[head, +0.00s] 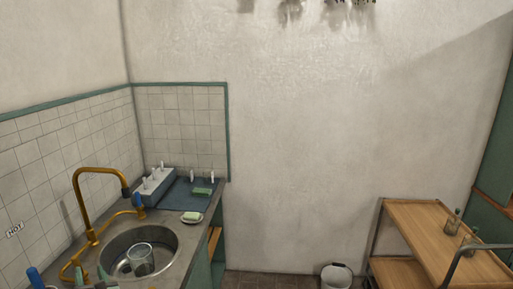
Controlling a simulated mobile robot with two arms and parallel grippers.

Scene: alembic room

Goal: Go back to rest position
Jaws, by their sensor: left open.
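My left gripper (92,276) shows only at the bottom left edge of the head view, as two small grey-green fingertips with a gap between them. It is open, and I see nothing between the tips. It is by the near left side of the round metal sink (172,241), close to the brass tap (78,190) in the picture. The rest of this gripper and its arm are cut off by the frame. My right gripper is not in view.
A glass beaker (140,258) is in the sink. A white rack (153,187), a blue-grey mat (181,196) and a soap dish (192,217) are on the counter. A wooden cart (420,222) with small glassware stands right; a white bin (337,277) is left of it.

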